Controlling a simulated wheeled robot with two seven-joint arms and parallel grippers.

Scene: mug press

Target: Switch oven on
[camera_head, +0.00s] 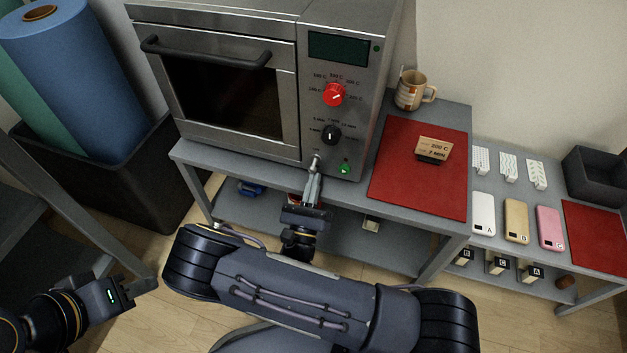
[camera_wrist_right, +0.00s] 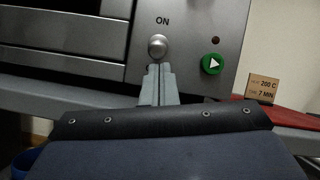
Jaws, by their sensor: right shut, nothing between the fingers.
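The steel oven (camera_head: 285,75) stands on the grey table with its door closed and its display (camera_head: 338,48) dark. In the right wrist view, a round silver switch (camera_wrist_right: 158,46) sits under the word ON, left of the green start button (camera_wrist_right: 212,64). My right gripper (camera_head: 314,172) is shut and empty. Its fingertips (camera_wrist_right: 158,70) are just below the switch, touching it or very close; I cannot tell which. My left gripper (camera_head: 133,290) is low at the left, away from the oven, and its finger gap is not clear.
The oven has a red knob (camera_head: 333,94) and a black knob (camera_head: 331,134). A red mat (camera_head: 400,185) with a sign reading 200 C, 7 MIN (camera_head: 434,149) lies right of it. A mug (camera_head: 411,90) stands behind the mat. Phones and a dark bin (camera_head: 597,175) are further right.

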